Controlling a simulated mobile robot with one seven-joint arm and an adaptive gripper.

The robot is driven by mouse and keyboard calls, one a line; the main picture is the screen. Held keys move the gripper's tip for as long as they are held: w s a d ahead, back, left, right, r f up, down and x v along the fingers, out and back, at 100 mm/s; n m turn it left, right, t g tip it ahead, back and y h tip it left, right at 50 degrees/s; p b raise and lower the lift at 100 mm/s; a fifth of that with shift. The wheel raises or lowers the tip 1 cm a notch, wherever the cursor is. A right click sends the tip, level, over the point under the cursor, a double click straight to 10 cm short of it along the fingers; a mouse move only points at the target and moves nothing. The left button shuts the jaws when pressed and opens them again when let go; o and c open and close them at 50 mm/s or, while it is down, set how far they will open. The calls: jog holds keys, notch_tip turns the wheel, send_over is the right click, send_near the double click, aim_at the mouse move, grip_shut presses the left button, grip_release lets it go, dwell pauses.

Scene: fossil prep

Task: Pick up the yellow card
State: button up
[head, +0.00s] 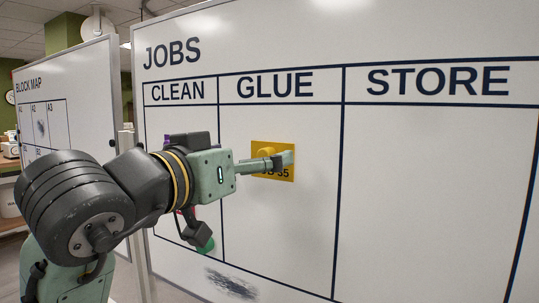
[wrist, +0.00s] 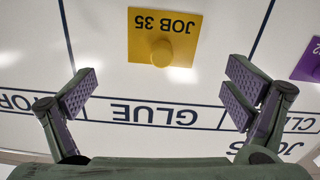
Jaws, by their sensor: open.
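The yellow card (head: 258,148), with a round yellow knob and the label JOB 35, is on the whiteboard in the GLUE column. In the wrist view the yellow card (wrist: 143,42) appears upside down at top centre, its knob facing me. My gripper (head: 284,160) is in front of the card in the head view and covers part of it. In the wrist view my gripper (wrist: 161,88) is open and empty, its two padded fingers spread wide. The knob lies beyond the fingertips in that picture, roughly centred between them. Nothing is held.
The JOBS whiteboard (head: 430,190) has CLEAN, GLUE and STORE columns; STORE looks bare. A purple card (wrist: 308,62) is at the wrist view's right edge, on the CLEAN side. A dark smudge (head: 232,283) marks the lower board. A BLOCK MAP board (head: 88,80) stands at left.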

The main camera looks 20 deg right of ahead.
aim_at(262, 153)
jog(key=x, duration=0.2)
jog(key=p+x, duration=0.1)
jog(key=x, duration=0.2)
jog(key=shift+w+a+f, duration=0.1)
jog(key=shift+a+f, duration=0.05)
jog(key=shift+f, duration=0.1)
jog(key=shift+c, duration=0.3)
grip_shut()
dwell(0.7)
jog(key=shift+a+r, duration=0.1)
jog(key=shift+r, duration=0.05)
jog(key=shift+r, duration=0.15)
notch_tip(262, 153, up, 6)
jog(key=shift+r+b, duration=0.15)
jog(key=shift+b, duration=0.3)
jog(key=b+v, duration=0.4)
jog(key=v, duration=1.6)
